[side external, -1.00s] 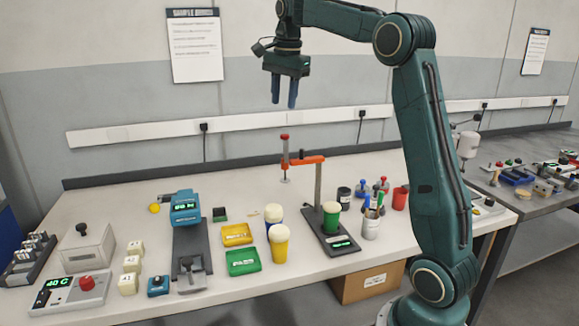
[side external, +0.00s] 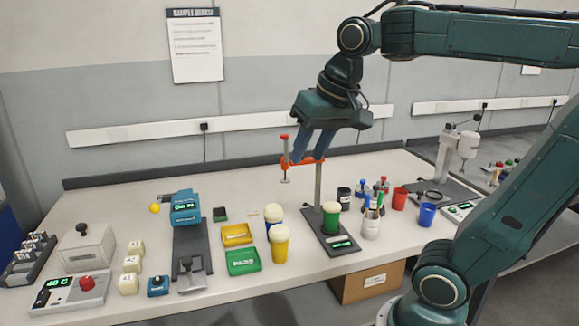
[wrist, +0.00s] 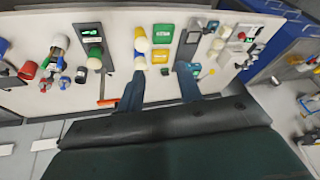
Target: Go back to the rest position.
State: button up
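My gripper (side external: 308,155) hangs in the air above the back of the bench, in front of the orange arm of a stand in the side view. Its two blue fingers are apart with nothing between them. In the wrist view the gripper (wrist: 161,84) also shows its fingers spread and empty over the bench. The white bench (side external: 105,206) below carries the objects, none of which the gripper holds. Whether the fingers clear the orange stand arm (side external: 315,160) in depth is hard to tell.
A wall (side external: 110,110) rises behind.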

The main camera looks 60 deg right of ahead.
jog(key=s+a+f+n+t, duration=0.1)
jog(key=s+a+f+n, duration=0.2)
jog(key=s+f+n, duration=0.2)
notch_tip(320, 180, down, 2)
jog(key=s, duration=0.2)
jog(key=shift+s+a+f+n+y, duration=0.15)
jog(key=shift+s+a+n+y, duration=0.15)
jog(key=shift+s+a, duration=0.1)
